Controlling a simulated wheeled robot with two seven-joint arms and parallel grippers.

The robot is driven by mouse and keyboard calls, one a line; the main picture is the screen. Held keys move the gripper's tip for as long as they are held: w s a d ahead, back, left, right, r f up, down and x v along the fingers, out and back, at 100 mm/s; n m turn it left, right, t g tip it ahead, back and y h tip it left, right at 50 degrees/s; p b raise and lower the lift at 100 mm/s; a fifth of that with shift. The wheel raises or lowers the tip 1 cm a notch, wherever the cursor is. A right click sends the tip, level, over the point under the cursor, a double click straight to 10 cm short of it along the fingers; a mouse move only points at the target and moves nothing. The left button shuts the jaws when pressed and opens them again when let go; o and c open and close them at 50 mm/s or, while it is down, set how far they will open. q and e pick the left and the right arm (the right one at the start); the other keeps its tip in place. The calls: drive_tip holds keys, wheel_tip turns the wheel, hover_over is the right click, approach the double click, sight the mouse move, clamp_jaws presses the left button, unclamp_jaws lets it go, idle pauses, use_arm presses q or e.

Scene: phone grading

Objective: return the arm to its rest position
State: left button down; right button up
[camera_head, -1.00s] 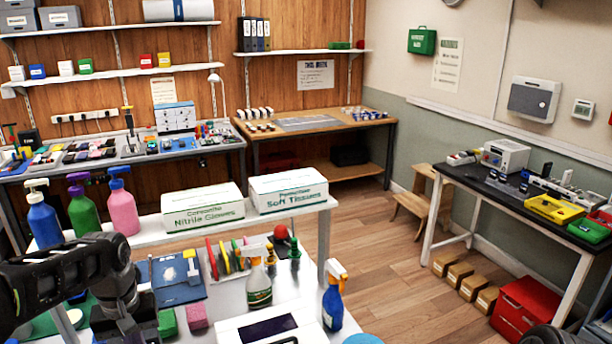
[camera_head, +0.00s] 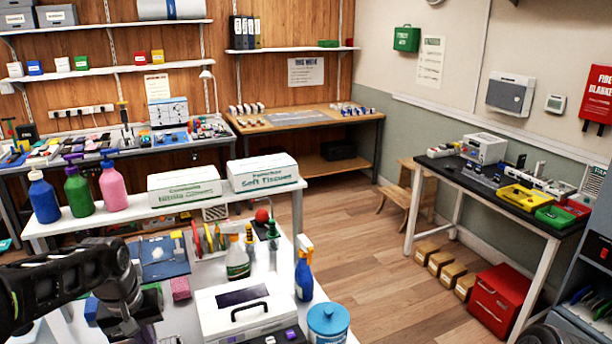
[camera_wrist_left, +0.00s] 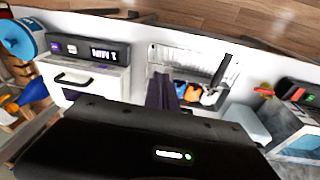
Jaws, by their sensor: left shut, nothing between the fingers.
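My left arm (camera_head: 70,278) comes in from the left in the head view, bent down over the near white bench. My left gripper shows in the left wrist view (camera_wrist_left: 162,90), with its dark fingers together and nothing held between them. It is above the bench, near a pale tray (camera_wrist_left: 195,62) with orange and blue items in it. In the head view, the fingertips are hard to make out at the lower edge. My right gripper is not seen.
The near bench holds a white box with a black handle (camera_head: 247,308), a blue canister (camera_head: 328,322), a blue spray bottle (camera_head: 304,275) and a white-green spray bottle (camera_head: 237,258). Pump bottles (camera_head: 77,192) and tissue boxes (camera_head: 262,173) stand on the raised shelf behind. Open floor (camera_head: 370,270) lies right.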

use_arm(q)
drive_tip(key=w+d+f+m+t+h, duration=0.2)
drive_tip(key=d+f+t, duration=0.1)
drive_tip(key=d+f, duration=1.4)
drive_tip(key=s+d+f+g, duration=0.1)
drive_tip(key=s+d+f, duration=0.3)
drive_tip(key=s, duration=0.3)
drive_tip(key=s+d+f+g+h, duration=0.1)
drive_tip(key=s+d+f+g, duration=0.1)
drive_tip(key=s+d+f, duration=0.2)
drive_tip(key=s+d+f+m+g+h+b, duration=0.1)
drive_tip(key=s+d+f, duration=0.3)
drive_tip(key=s+f, duration=0.5)
drive_tip(key=s, duration=0.3)
drive_tip(key=shift+s+d+f, duration=0.25)
drive_tip(key=shift+d, duration=0.15)
drive_tip(key=shift+a, duration=0.1)
